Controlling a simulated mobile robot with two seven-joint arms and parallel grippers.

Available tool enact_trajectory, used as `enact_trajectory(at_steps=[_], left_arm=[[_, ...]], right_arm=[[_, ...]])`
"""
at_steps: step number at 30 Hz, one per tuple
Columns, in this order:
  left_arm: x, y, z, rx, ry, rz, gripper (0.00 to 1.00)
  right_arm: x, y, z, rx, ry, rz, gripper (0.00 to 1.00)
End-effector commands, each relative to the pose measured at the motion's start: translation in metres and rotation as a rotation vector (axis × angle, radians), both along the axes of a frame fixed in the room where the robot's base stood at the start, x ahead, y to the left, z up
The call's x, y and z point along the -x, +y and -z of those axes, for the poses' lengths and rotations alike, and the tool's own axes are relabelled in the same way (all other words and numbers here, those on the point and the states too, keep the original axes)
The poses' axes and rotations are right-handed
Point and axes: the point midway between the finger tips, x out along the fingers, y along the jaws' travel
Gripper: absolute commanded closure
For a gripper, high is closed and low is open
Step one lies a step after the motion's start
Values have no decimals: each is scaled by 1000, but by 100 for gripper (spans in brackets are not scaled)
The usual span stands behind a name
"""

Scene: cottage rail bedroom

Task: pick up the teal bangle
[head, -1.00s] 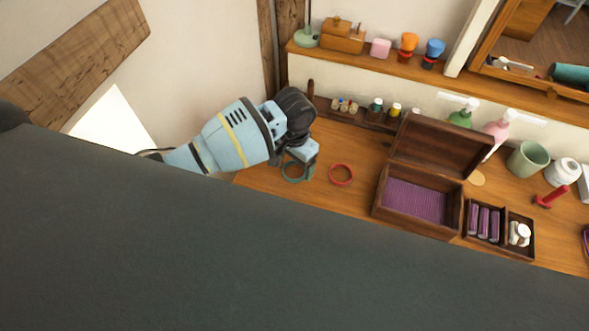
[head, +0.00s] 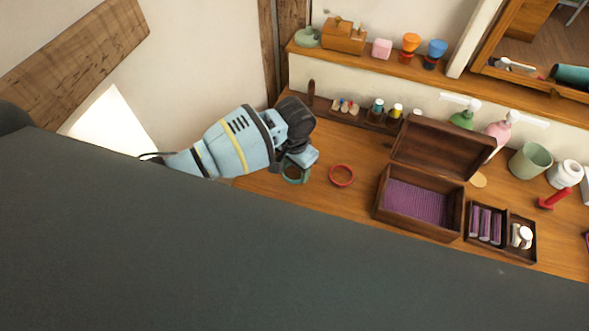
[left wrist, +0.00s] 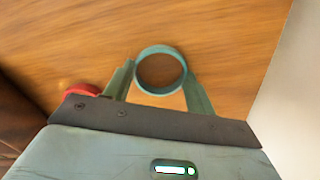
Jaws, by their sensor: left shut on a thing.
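The teal bangle (head: 291,181) is at the left end of the wooden dresser top, under my left gripper (head: 296,171) in the head view. In the left wrist view the bangle (left wrist: 160,49) sits between the two fingertips of my left gripper (left wrist: 160,71), which are shut on its outer sides. Wood shows through its ring. I cannot tell whether it touches the wood or is slightly above it. My right gripper is not in view.
A red bangle (head: 342,167) lies just right of the gripper. Further right stand an open jewellery box (head: 417,224) with purple lining and a small divided tray (head: 508,246). Bottles stand in a rack behind. A dark surface (head: 220,255) fills the foreground.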

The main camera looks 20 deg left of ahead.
Motion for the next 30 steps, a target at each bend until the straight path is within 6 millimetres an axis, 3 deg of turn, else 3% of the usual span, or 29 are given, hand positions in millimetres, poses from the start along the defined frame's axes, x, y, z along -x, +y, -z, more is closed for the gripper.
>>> enact_trajectory(at_steps=[8,14,30], left_arm=[[-1,0,-11,1,-3,-1,67],[-2,0,-37,2,-6,0,67],[88,-91,-47,4,-1,3,67]], right_arm=[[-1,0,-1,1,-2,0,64],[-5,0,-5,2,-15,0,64],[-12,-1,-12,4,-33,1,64]])
